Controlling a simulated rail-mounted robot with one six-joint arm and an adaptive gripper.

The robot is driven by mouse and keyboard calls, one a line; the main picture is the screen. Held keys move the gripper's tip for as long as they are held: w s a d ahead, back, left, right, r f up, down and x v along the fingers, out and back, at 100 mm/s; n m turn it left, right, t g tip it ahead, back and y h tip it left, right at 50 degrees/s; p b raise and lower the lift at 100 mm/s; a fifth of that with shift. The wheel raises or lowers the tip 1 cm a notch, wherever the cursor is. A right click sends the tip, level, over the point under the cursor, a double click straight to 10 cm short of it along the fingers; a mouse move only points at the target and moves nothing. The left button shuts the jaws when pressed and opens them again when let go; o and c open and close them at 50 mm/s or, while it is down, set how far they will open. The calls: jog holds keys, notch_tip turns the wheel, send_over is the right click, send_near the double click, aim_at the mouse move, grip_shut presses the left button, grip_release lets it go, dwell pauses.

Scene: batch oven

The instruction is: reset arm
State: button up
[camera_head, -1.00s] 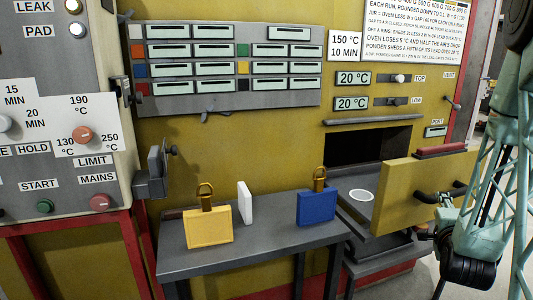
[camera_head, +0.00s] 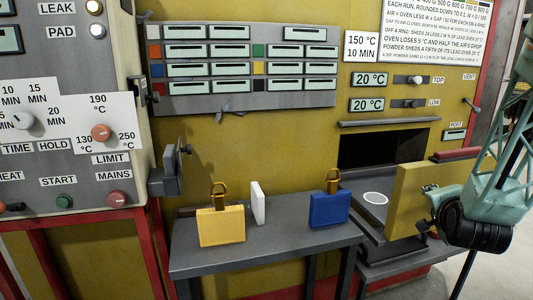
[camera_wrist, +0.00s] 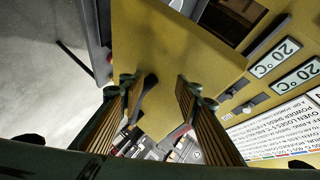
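My gripper (camera_head: 430,197) is at the right in the head view, close in front of the yellow oven door (camera_head: 408,198). In the wrist view my gripper (camera_wrist: 160,93) has its two fingers well apart, with nothing held between them. The yellow door (camera_wrist: 165,45) fills the middle beyond the fingertips. A dark handle (camera_wrist: 145,97) on the door shows near the left finger; I cannot tell whether they touch. The oven opening (camera_head: 383,148) is dark and uncovered, with a white round dish (camera_head: 375,198) on the grey shelf in front of it.
A grey side table (camera_head: 270,260) holds a yellow block (camera_head: 221,226) and a blue block (camera_head: 329,210), both with brass loops, and a white plate (camera_head: 258,203). A control panel (camera_head: 70,160) stands at the left.

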jog(key=s+a+r+n+g+y, duration=0.25)
jog(key=s+a+n, duration=0.25)
jog(key=s+a, duration=0.4)
jog(key=s+a+r+n+g+y, duration=0.2)
jog(key=s+a+r+n, duration=0.3)
jog(key=a, duration=0.6)
jog(key=s+a+n+g, duration=0.1)
jog(key=s+a+n, duration=0.1)
jog(key=s, duration=0.7)
jog(key=s+a+r+n+g+y, duration=0.1)
jog(key=s+a+n, duration=0.2)
jog(key=s, duration=0.6)
jog(key=s+a+r+n+g, duration=0.1)
jog(key=s+a, duration=0.4)
jog(key=s, duration=0.5)
jog(key=shift+a+r+n+g, duration=0.25)
jog(key=shift+a+n+g, duration=0.2)
jog(key=shift+n, duration=0.35)
jog(key=shift+d, duration=0.15)
